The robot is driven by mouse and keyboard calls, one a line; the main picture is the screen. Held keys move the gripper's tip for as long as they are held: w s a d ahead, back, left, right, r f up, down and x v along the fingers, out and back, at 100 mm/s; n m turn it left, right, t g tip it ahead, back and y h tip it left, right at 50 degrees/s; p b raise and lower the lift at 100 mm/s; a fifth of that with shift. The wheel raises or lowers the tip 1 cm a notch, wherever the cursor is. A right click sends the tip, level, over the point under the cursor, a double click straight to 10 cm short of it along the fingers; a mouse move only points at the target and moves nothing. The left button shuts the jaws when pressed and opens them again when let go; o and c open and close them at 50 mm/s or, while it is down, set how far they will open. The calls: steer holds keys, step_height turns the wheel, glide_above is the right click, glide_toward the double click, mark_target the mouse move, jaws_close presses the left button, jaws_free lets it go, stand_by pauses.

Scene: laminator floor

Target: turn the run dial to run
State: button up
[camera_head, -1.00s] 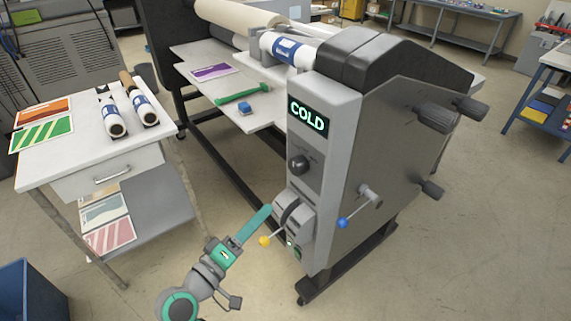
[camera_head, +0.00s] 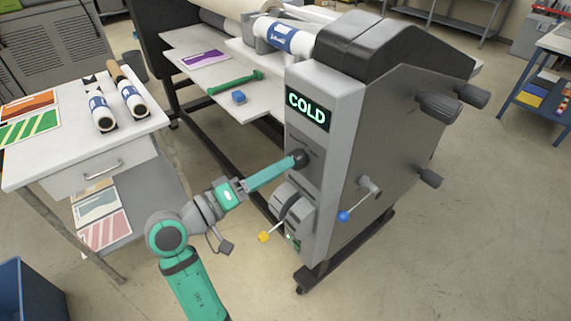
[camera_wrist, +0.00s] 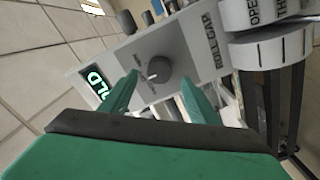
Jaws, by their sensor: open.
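The run dial (camera_head: 300,158) is a round dark knob on the grey front panel of the laminator, below a display (camera_head: 308,107) that reads COLD in green letters. In the wrist view the dial (camera_wrist: 158,69) shows a white pointer mark, with small lettering beside it too small to read. My gripper (camera_head: 290,162) has its green fingertips at the dial in the head view. In the wrist view my gripper (camera_wrist: 160,85) is open, with one finger on each side of the dial and the dial near the tips. I cannot tell whether the fingers touch it.
A roll gap drum (camera_head: 290,205) and a yellow-tipped lever (camera_head: 264,237) sit just below the dial. A blue-knobbed crank (camera_head: 345,215) sticks out on the machine's right side. A white side table (camera_head: 60,165) with rolls stands left. Floor at front right is clear.

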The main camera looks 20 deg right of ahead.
mark_target(298, 160)
steer(key=x, duration=0.3)
steer(key=shift+d, duration=0.35)
steer(key=shift+a, duration=0.1)
steer(key=c, duration=1)
